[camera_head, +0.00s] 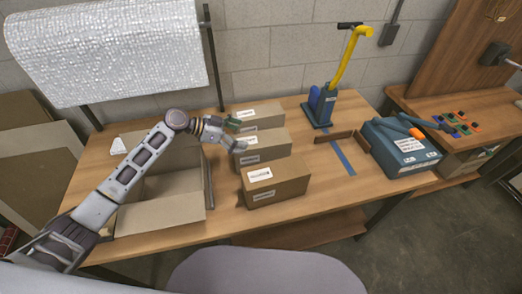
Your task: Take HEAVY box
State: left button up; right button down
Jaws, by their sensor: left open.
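Three closed brown cardboard boxes with white labels stand in a row on the table. The near box (274,183) is at the front, the middle box (262,147) is behind it, and the far box (260,117) is at the back. The label print is too small to read, so I cannot tell which one is the heavy box. My left gripper (237,134) is open, at the left ends of the middle and far boxes. I cannot tell whether it touches either. My right gripper is not in view.
An open cardboard box (160,217) stands on the wooden table (225,229) under my left arm. A blue device with a yellow handle (335,80) and a blue tape machine (400,145) stand to the right. A bubble-wrap roll (105,50) hangs at the back left.

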aim_at(259, 139)
pick_arm(q)
jog(key=shift+w+d+f, duration=0.1)
jog(key=shift+w+d, duration=0.05)
jog(key=shift+d, duration=0.3)
jog(key=shift+d+f, duration=0.1)
jog(key=p+x, duration=0.1)
jog(key=x, duration=0.3)
jog(key=shift+d, duration=0.15)
jog(key=shift+p+x, duration=0.3)
jog(key=shift+x, duration=0.55)
jog(key=shift+f, duration=0.1)
jog(key=c, duration=1.9)
jog(key=shift+c, duration=0.7)
